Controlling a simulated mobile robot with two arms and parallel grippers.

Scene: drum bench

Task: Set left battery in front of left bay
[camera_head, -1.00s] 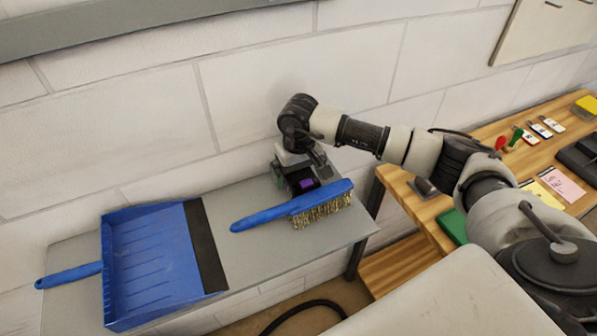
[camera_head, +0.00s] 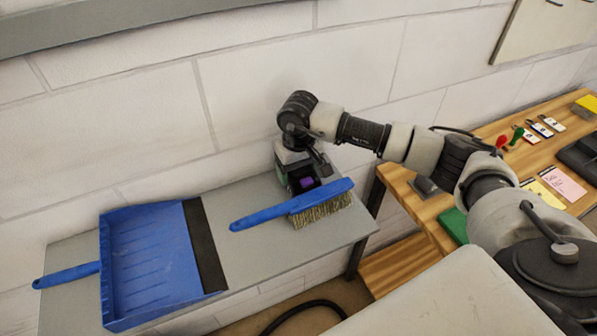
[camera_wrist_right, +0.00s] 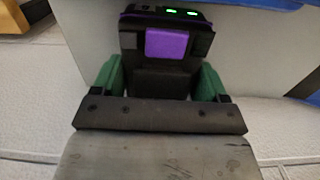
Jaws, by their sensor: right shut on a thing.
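A black battery (camera_head: 296,185) with a purple latch is at the back of the grey shelf, behind the blue brush. In the right wrist view the battery (camera_wrist_right: 165,72) shows its purple latch and two green lights. My right gripper (camera_head: 297,170) reaches down over it from above, with its green-padded fingers on either side of it, shut on it. The brush hides the battery's lower front in the head view, so I cannot tell whether it touches the shelf. No bay can be made out. My left gripper is not in view.
A blue brush (camera_head: 290,206) lies close in front of the battery. A blue dustpan (camera_head: 150,262) lies on the left of the grey shelf (camera_head: 262,255). A wooden bench (camera_head: 395,183) with tags and notes stands at right. The wall is close behind.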

